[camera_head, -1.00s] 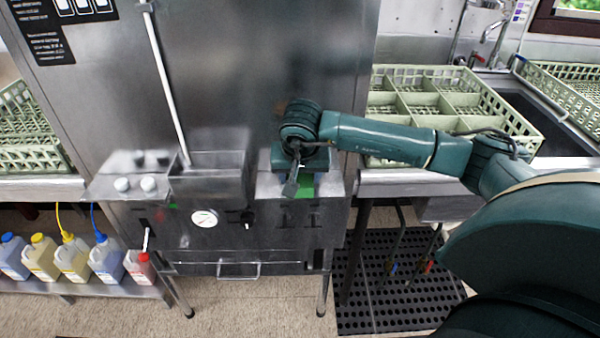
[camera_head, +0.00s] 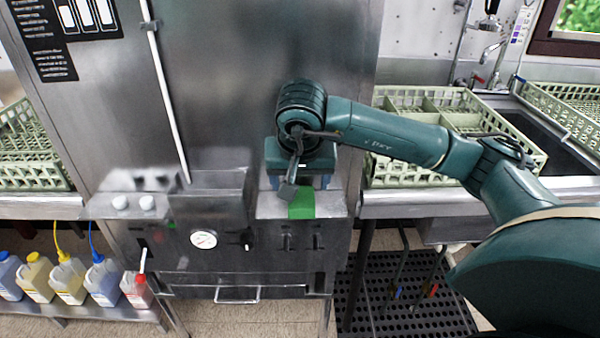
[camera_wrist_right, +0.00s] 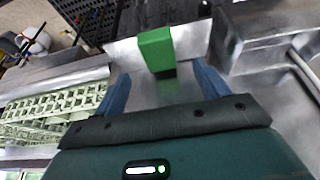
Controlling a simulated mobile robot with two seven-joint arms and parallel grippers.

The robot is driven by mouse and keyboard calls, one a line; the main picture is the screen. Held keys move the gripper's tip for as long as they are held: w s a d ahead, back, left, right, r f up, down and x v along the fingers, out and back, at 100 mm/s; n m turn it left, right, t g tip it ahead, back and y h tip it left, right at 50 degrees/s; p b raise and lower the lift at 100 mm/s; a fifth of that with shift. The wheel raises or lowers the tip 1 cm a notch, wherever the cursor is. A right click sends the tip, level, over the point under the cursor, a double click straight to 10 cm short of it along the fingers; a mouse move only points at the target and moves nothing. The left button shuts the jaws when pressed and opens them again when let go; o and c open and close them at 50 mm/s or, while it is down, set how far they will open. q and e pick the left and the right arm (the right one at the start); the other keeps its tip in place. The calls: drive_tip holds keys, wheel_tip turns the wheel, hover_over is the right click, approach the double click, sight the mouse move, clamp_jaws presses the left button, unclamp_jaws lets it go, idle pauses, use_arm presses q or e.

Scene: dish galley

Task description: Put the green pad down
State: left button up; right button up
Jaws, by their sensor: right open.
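The green pad (camera_head: 302,204) is a small block on the steel ledge (camera_head: 334,203) at the front of the dish machine. My right gripper (camera_head: 303,183) is just behind it in the head view, its fingers partly hidden by my wrist. In the right wrist view the green pad (camera_wrist_right: 156,48) stands on the bare metal beyond my right gripper (camera_wrist_right: 165,78). The two blue fingers are spread wide, with nothing between them and a gap to the pad. My left gripper is not in view.
The dish machine's steel front (camera_head: 240,80) rises behind my arm. A dial (camera_head: 203,239) and knobs sit left of the ledge. Pale green racks (camera_head: 400,178) stand right, beside a sink. Several bottles (camera_head: 68,280) stand on a low shelf at left.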

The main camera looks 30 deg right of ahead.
drive_tip(key=s+a+f+m+g+y, duration=0.1)
drive_tip(key=s+a+f+g+y, duration=0.3)
drive_tip(key=a, duration=0.6)
drive_tip(key=s+a+m+g+y, duration=0.1)
drive_tip(key=s+a+m+y, duration=0.1)
drive_tip(key=s+a+y, duration=0.6)
drive_tip(key=a+r+m+y, duration=0.7)
drive_tip(key=a+m+y, duration=0.3)
drive_tip(key=m, duration=0.2)
drive_tip(key=w+d+f+m+t+h, duration=0.3)
drive_tip(key=m+t, duration=0.6)
drive_tip(key=m, duration=0.5)
drive_tip(key=w+d+f+m+t+h, duration=0.2)
drive_tip(key=w+d+f+m+t, duration=0.15)
drive_tip(key=m+t, duration=0.8)
drive_tip(key=s+d+f+m+g+h, duration=0.2)
drive_tip(key=s+f+m+h, duration=0.1)
drive_tip(key=f+m, duration=0.4)
drive_tip(key=s+d+f+m+g+h, duration=0.3)
drive_tip(key=s+f+m+h, duration=0.1)
drive_tip(key=f+m, duration=0.3)
drive_tip(key=s+d+f+m+g+h, duration=0.2)
drive_tip(key=s+f+m+g+h, duration=0.1)
drive_tip(key=f+m, duration=0.5)
drive_tip(key=shift+s+d+f+h, duration=0.15)
drive_tip(key=shift+d+f+h, duration=0.25)
drive_tip(key=shift+h, duration=0.1)
